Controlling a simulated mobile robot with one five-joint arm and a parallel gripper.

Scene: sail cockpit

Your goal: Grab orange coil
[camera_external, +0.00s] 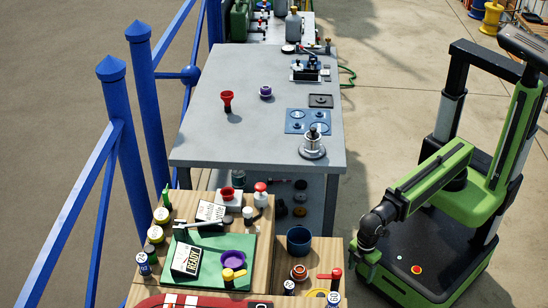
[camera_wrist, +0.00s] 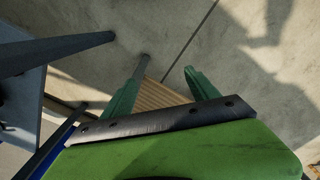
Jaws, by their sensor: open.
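A small round orange-red piece (camera_external: 299,272), which looks like the orange coil, sits on the right part of the near wooden bench (camera_external: 322,251). It is too small to make out its windings. My gripper (camera_external: 366,240) hangs at the end of my folded arm, right of the bench and apart from the piece. In the wrist view its two green fingers (camera_wrist: 166,68) are spread apart with nothing between them. Behind them that view shows concrete floor and a patch of slatted wood (camera_wrist: 166,96). The coil does not show in the wrist view.
Near the coil stand a dark blue cup (camera_external: 299,240), a red-handled piece (camera_external: 331,275) and small labelled cylinders (camera_external: 334,298). A green mat (camera_external: 213,272) with a purple ring (camera_external: 233,257) lies left. A grey table (camera_external: 255,135) stands behind, and blue railing (camera_external: 124,135) runs along the left.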

